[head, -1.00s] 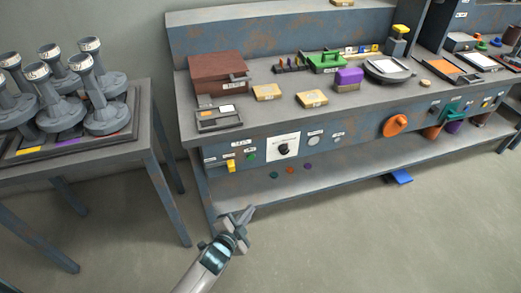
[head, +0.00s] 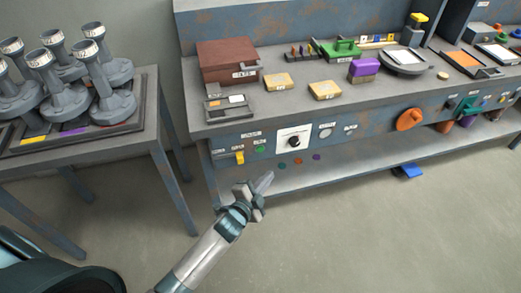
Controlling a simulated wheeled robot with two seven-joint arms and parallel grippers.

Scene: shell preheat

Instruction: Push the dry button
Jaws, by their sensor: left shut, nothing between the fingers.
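The workbench's front panel (head: 375,129) carries small labelled controls; their lettering is too small to read, so I cannot tell which is the dry button. A green button (head: 260,149) sits left of a white plate with a black knob (head: 294,142). A yellow switch (head: 239,157) is further left. A round grey button (head: 325,133) is right of the knob. My left gripper (head: 265,182) is shut and empty, below the green button in the picture and apart from the panel. My right gripper is out of view.
A brown box (head: 228,60), yellow blocks (head: 277,81) and a small grey device (head: 229,107) stand on the bench top. An orange wheel (head: 409,119) sticks out of the panel at right. A side table (head: 150,115) with grey stands is left.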

